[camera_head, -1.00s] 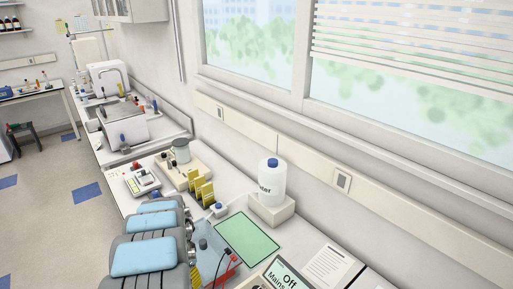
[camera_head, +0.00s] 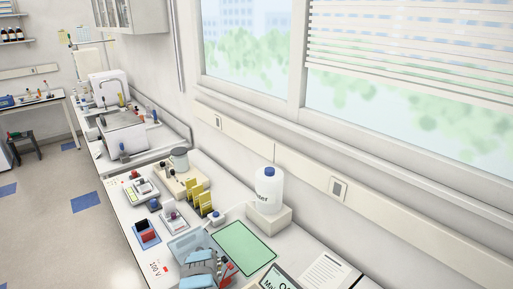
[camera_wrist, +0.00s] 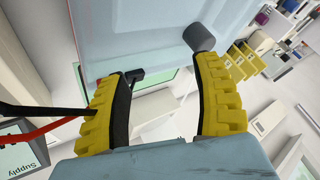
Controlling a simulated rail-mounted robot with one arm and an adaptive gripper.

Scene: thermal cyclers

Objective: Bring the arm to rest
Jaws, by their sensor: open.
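My gripper (camera_wrist: 160,72) shows in the wrist view with its two yellow, black-lined fingers spread apart. Nothing is held between them. A pale blue, see-through box (camera_wrist: 145,35) with a grey round knob (camera_wrist: 199,37) lies just beyond the fingertips; I cannot tell whether they touch it. In the head view the pale blue box (camera_head: 185,245) stands on the bench at the lower middle. My arm's blue-covered links show beside it at the bottom edge, and the gripper itself is not clear there.
A black lead and a red lead (camera_wrist: 32,137) run past the left finger near the power supply (camera_wrist: 22,150). A green mat (camera_head: 243,248), a white bottle (camera_head: 268,190) on a block, yellow racks (camera_head: 200,196) and a blue tray (camera_head: 147,233) stand nearby.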

